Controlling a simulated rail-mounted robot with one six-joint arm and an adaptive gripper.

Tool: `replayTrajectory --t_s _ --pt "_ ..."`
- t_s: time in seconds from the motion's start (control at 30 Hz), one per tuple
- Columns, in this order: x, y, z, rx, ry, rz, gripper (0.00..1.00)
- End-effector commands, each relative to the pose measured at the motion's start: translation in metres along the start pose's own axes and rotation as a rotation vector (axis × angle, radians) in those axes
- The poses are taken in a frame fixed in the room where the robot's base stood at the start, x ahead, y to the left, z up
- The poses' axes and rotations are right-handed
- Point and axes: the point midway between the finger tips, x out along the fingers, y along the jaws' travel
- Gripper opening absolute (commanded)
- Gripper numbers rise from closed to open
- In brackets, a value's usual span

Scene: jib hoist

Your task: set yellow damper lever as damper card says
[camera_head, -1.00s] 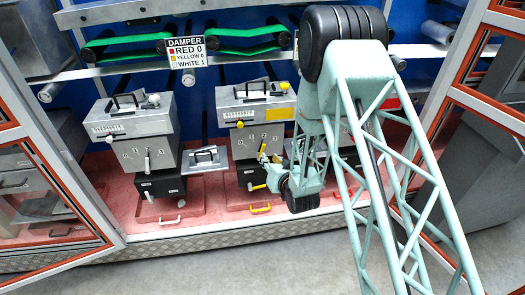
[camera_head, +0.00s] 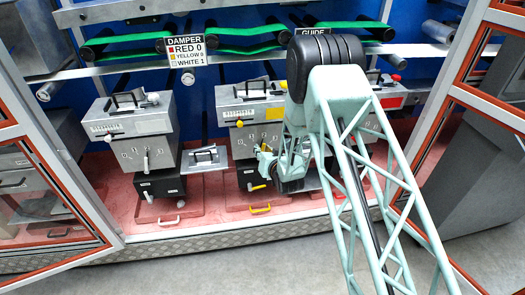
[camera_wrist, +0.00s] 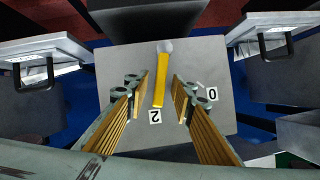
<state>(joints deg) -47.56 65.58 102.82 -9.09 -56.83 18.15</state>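The damper card (camera_head: 187,50) hangs on the upper rail and reads red 0, yellow 0, white 1. The yellow-marked box (camera_head: 228,104) stands in the middle of the row. In the wrist view the yellow lever (camera_wrist: 159,88) runs from a grey pivot down to the upside-down label 2 (camera_wrist: 155,117). A label 0 (camera_wrist: 212,94) lies to the right, beyond the right finger. My gripper (camera_wrist: 160,95) is open, with one finger on each side of the lever and visible gaps. In the head view my gripper (camera_head: 262,157) is at the box front and hides part of it.
A white-marked box (camera_head: 130,120) stands to the left and a red-marked box (camera_head: 392,99) to the right, partly behind my arm. In the wrist view, plates with dark handles (camera_wrist: 276,50) flank the panel. A yellow handle (camera_head: 260,210) lies low in front.

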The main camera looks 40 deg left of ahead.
Motion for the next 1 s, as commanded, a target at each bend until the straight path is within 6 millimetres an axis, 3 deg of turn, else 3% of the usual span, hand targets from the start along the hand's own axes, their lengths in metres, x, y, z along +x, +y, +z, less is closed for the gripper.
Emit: replayTrajectory --t_s 0.47,0.73,1.0 --pt "0.0068 0.0001 0.0001 0.000 0.000 0.000 0.23" --pt "0.0068 0.0001 0.0001 0.000 0.000 0.000 0.00" --pt "0.0067 0.0008 -0.0001 -0.002 0.000 0.002 0.00"
